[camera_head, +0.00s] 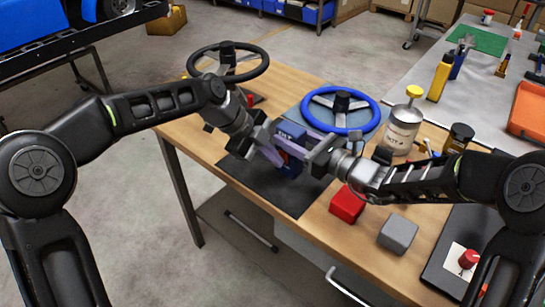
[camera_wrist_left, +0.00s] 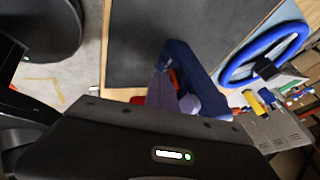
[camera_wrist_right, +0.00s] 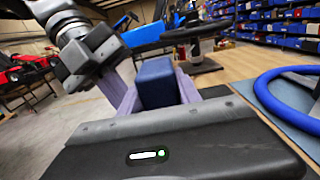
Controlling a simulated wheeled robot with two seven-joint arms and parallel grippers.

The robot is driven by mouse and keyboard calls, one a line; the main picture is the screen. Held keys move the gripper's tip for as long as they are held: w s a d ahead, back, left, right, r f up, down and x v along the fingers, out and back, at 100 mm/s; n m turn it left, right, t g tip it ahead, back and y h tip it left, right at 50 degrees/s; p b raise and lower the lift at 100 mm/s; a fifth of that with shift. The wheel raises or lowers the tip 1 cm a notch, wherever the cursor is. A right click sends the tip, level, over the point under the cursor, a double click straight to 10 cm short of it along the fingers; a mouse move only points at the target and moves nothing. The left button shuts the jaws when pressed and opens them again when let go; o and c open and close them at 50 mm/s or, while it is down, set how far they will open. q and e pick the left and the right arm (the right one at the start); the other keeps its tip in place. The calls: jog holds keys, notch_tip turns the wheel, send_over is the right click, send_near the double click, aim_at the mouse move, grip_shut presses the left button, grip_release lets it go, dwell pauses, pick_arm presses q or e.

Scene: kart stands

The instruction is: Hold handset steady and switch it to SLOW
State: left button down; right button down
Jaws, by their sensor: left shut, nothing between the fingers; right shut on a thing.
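The blue handset (camera_head: 291,132) is held upright above the dark mat (camera_head: 303,198) on the wooden bench. In the right wrist view the handset (camera_wrist_right: 155,84) sits between the fingers of my right gripper (camera_wrist_right: 160,92), which is shut on it. My left gripper (camera_head: 272,155) is shut and empty, with its fingertips close against the handset's near face. In the left wrist view the handset (camera_wrist_left: 190,65) is just beyond my left fingertips (camera_wrist_left: 175,98), beside a small red part (camera_wrist_left: 173,78). The switch's position cannot be read, as the fingers cover much of that face.
A blue steering wheel (camera_head: 341,109) and a black one (camera_head: 228,62) stand behind. A red block (camera_head: 347,204) and a grey block (camera_head: 398,234) lie at right on the bench. The mat's front is clear.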

pick_arm(q)
jog(key=shift+r, duration=0.15)
jog(key=shift+r, duration=0.75)
jog(key=s+a+r, duration=0.4)
jog(key=a+r, duration=0.3)
jog(key=r, duration=0.1)
jog(key=shift+s+a+r, duration=0.3)
jog(key=shift+a+r, duration=0.1)
